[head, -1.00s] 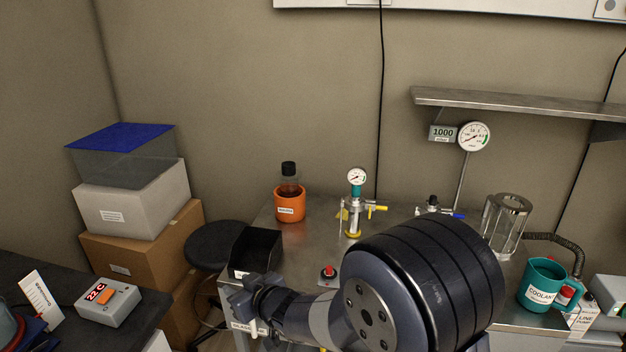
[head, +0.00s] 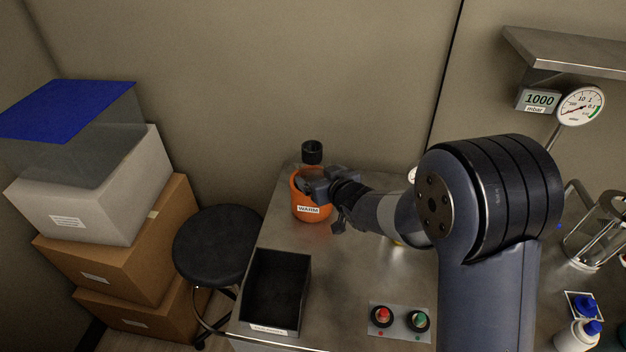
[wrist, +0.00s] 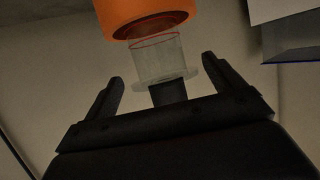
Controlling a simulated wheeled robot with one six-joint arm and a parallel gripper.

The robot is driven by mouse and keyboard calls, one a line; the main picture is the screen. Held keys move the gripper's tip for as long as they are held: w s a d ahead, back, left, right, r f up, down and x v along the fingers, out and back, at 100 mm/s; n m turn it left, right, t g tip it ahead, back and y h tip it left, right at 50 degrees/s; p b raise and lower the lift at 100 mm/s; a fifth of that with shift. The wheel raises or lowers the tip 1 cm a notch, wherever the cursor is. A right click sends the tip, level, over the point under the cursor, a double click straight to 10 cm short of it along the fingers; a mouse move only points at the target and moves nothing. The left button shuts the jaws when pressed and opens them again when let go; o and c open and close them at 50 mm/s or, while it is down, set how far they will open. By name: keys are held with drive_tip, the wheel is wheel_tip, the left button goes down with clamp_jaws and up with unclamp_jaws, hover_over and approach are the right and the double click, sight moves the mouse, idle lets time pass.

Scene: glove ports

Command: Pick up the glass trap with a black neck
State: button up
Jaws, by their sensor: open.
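The glass trap stands in an orange holder labelled WARM (head: 311,212) at the back left of the steel bench. Its black neck (head: 312,152) shows above my gripper (head: 318,184), which hides much of the glass in the head view. In the wrist view the picture is turned over: the clear glass with a red line (wrist: 158,58) comes out of the orange holder (wrist: 142,14). The black neck (wrist: 168,92) appears between the two fingers of my gripper (wrist: 163,69). The fingers are open, with a gap on both sides. I cannot tell the exact depth.
A black open bin (head: 275,290) is at the bench's front left. A panel with red and green buttons (head: 400,322) lies to its right. A stool (head: 217,245) and stacked boxes (head: 110,240) stand left. Glassware (head: 598,235) is at right. My arm hides the middle.

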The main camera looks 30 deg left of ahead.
sight(314, 168)
drive_tip(key=shift+p+x, duration=0.5)
drive_tip(key=shift+x, duration=1.95)
drive_tip(key=shift+w+r, duration=0.1)
drive_tip(key=shift+c, duration=0.4)
drive_tip(key=shift+r, duration=0.15)
drive_tip(key=c, duration=1.7)
